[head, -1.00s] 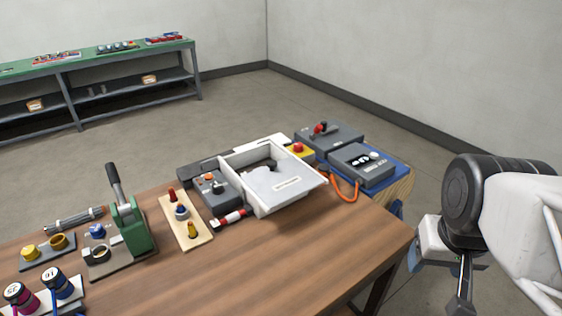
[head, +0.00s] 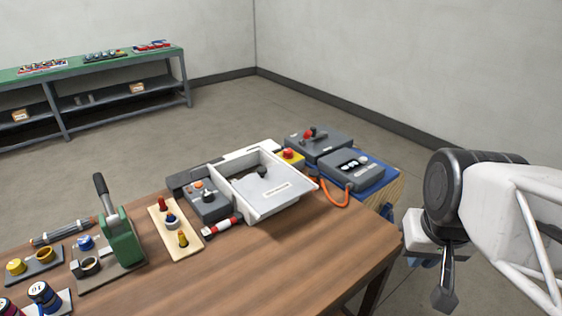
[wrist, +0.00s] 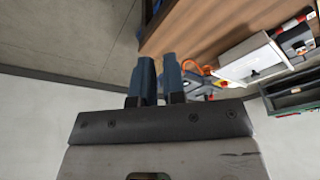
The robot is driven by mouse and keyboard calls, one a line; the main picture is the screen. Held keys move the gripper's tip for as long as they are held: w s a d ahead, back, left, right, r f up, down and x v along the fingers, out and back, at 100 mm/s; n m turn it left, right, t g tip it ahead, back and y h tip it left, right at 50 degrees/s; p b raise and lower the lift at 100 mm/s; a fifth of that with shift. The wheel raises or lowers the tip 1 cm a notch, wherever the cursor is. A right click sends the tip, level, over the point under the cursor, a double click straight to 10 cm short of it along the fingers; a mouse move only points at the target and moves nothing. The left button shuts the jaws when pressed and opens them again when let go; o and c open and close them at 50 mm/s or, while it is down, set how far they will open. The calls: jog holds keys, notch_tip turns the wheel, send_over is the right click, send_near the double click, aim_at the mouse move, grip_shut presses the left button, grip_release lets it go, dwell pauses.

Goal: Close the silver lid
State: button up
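A white open-topped housing (head: 247,207) stands on the wooden table. A pale silver-grey panel with a label (head: 283,202), which looks like the silver lid, slopes across it. A dark round knob shows behind the panel, so the housing looks open. The housing and panel also show at the right of the wrist view (wrist: 254,62). My gripper (head: 432,277) is off the table's right edge, well apart from the panel. In the wrist view its two blue fingers (wrist: 160,78) stand slightly apart with nothing between them.
A grey switch box (head: 208,201) stands left of the housing. Grey control boxes (head: 350,170) and an orange cable (head: 333,194) are at its right. A green press (head: 122,236) stands further left. The table front (head: 290,255) is clear.

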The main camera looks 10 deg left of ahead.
aim_at(267, 175)
jog(key=w+a, duration=0.3)
jog(key=w, duration=0.4)
jog(key=w+a+t+y, duration=0.1)
jog(key=w+a, duration=0.3)
jog(key=w, duration=0.3)
jog(key=w+a+y, duration=0.1)
jog(key=w+a, duration=0.2)
jog(key=w, duration=0.4)
jog(key=shift+a+f+m+t, duration=0.3)
jog(key=shift+a+f, duration=0.05)
jog(key=shift+a, duration=0.05)
grip_shut()
jog(key=w+a+f+m+y, duration=0.1)
jog(key=w+a+f, duration=0.3)
jog(key=w+a, duration=0.3)
jog(key=w+a+f+t, duration=0.1)
jog(key=w+a+f, duration=0.3)
jog(key=w+a, duration=0.4)
jog(key=w, duration=0.3)
jog(key=shift+m+y, duration=0.4)
jog(key=shift+f, duration=0.2)
